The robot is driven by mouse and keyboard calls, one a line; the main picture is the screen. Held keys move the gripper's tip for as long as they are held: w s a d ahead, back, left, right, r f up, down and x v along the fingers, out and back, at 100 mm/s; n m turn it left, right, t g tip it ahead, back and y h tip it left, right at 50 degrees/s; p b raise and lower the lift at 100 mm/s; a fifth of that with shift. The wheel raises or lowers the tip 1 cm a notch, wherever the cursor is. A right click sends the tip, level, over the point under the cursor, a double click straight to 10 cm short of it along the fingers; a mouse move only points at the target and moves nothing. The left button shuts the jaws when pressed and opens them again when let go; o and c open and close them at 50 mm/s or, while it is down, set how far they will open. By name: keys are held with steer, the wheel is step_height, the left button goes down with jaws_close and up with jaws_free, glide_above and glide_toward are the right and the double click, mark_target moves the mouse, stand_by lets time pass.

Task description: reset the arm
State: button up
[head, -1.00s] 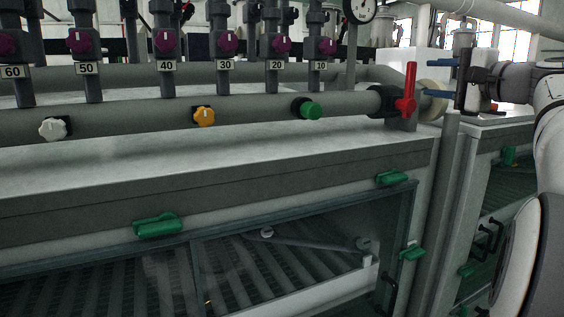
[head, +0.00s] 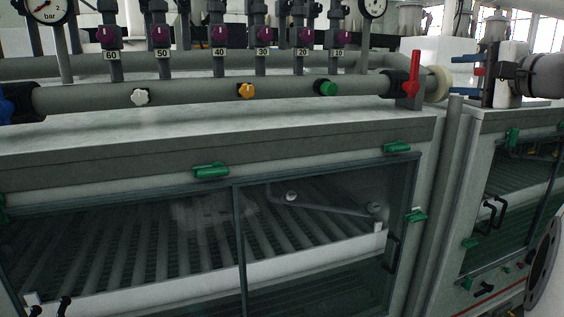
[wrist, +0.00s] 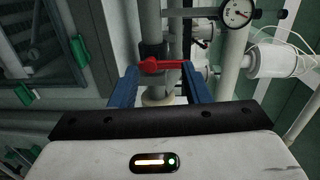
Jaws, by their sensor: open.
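My gripper (head: 463,71) is at the upper right of the head view, pointing left toward the red lever valve (head: 413,80) at the pipe's end. Its two blue fingers are apart with nothing between them, and a gap shows between their tips and the lever. In the wrist view my gripper (wrist: 160,84) has one blue finger on each side, and the red lever (wrist: 160,64) shows beyond the tips.
A grey pipe (head: 190,96) with white, orange (head: 247,91) and green knobs runs above the washer cabinet (head: 220,140). Purple-knobbed valves numbered 60 to 10 stand behind it. A second cabinet (head: 510,190) stands at right. Pressure gauges (head: 47,9) show at the top.

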steer(key=s+a+f+n+g+h, duration=0.1)
steer(key=s+a+f+n+g, duration=0.15)
steer(key=a+f, duration=0.6)
steer(key=s+a+f+n+g, duration=0.2)
steer(key=a+f+g, duration=0.3)
steer(key=f, duration=0.6)
steer(key=s+a+f+n+g+h, duration=0.2)
steer(key=s+a+f+n, duration=0.1)
steer(key=s+f, duration=0.7)
steer(key=s+a+f+n+g+h, duration=0.3)
steer(key=s+f+n, duration=0.3)
steer(key=s+f, duration=0.4)
step_height(320, 180, down, 2)
steer(key=shift+a+f, duration=0.25)
steer(key=shift+a, duration=0.3)
